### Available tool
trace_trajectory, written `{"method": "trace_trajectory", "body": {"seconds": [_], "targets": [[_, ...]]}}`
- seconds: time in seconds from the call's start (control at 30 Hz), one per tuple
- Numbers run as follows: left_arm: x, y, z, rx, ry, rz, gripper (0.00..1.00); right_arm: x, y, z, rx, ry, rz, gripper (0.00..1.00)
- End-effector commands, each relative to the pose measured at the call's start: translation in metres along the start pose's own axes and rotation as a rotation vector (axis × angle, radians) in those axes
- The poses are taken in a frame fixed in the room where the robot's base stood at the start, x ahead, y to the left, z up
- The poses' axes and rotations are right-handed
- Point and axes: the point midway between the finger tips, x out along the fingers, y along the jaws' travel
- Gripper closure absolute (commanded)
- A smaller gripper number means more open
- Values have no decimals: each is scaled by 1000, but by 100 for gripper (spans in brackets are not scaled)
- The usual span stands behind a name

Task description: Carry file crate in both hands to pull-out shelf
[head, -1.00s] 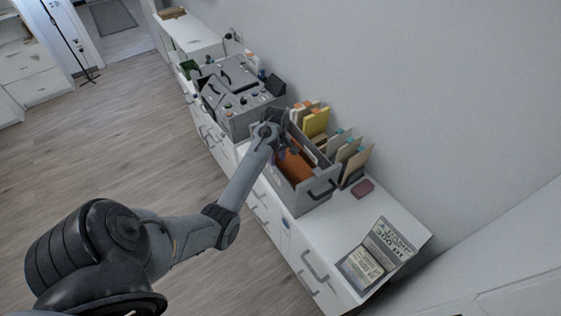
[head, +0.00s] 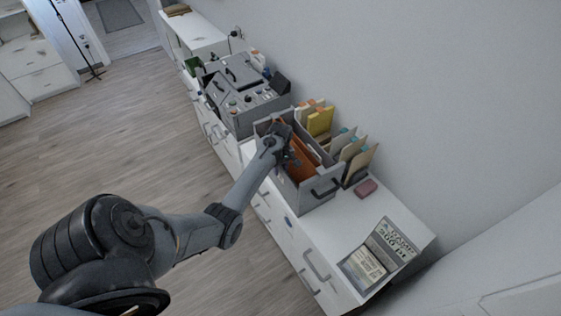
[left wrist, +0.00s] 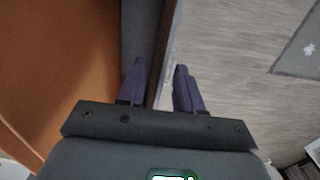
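The grey file crate (head: 322,192) stands on the white desk top, with a dark handle on its near end and orange folders (head: 303,163) inside. My left gripper (head: 286,157) is at the crate's left long side, toward its far end. In the left wrist view, the crate's wall edge (left wrist: 168,45) runs between the two fingers of the left gripper (left wrist: 160,78). The fingers are apart, one on the folder side and one outside, with a gap to the wall. My right gripper is not in view. I cannot make out a pull-out shelf.
Upright yellow and tan folders (head: 352,155) stand along the wall beside the crate. A red block (head: 366,188) and an open booklet (head: 378,256) lie on the near desk top. A grey device with knobs (head: 245,105) stands just beyond the crate. Floor is clear at left.

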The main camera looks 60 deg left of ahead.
Motion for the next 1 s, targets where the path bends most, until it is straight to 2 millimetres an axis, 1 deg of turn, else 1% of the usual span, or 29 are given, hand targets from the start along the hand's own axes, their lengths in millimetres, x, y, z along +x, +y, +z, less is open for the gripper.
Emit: {"method": "trace_trajectory", "body": {"seconds": [0.03, 0.1, 0.3, 0.47, 0.7, 0.93, 1.0], "targets": [[8, 0, 0, 0, -2, -2, 65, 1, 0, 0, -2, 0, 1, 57], [16, 0, 0, 1, -1, -2, 65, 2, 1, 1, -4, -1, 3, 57], [29, 0, 0, 0, 0, 0, 65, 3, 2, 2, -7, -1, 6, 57], [33, 0, 0, 0, 0, 0, 65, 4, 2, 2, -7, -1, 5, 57], [33, 0, 0, 1, 0, 0, 65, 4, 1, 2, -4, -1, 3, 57], [33, 0, 0, 1, 0, 0, 100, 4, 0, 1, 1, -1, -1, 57], [33, 0, 0, 1, 0, 0, 100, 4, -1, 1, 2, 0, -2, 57]]}}
